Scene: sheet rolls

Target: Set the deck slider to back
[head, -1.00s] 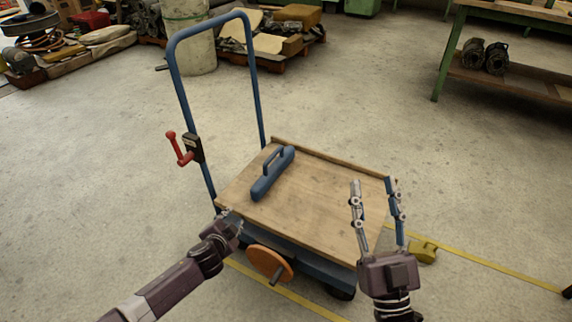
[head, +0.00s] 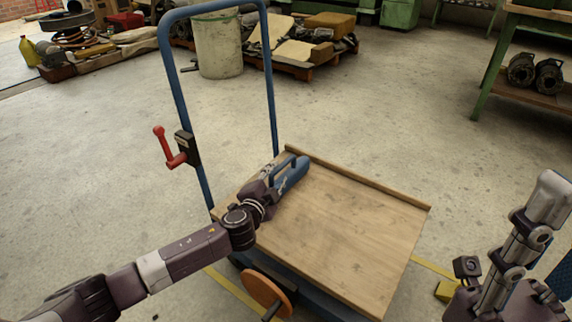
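The deck slider is a blue bar with a raised handle (head: 299,169), standing on the wooden deck (head: 335,225) of a cart towards its handrail side. My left gripper (head: 284,181) is at the slider, reaching in from the left and low over the deck. Its fingers overlap the blue handle, and whether they close on it cannot be made out. The near part of the slider is hidden behind my gripper and wrist. My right gripper (head: 545,240) is at the right edge, close to the camera, with its fingers apart and empty, clear of the deck.
The cart's blue push rail (head: 168,75) stands at the left with a red lever (head: 166,146) on it. An orange wheel (head: 268,291) is at the cart's near side. A yellow chock (head: 447,291) lies on the floor. A green workbench (head: 484,88) stands at the right.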

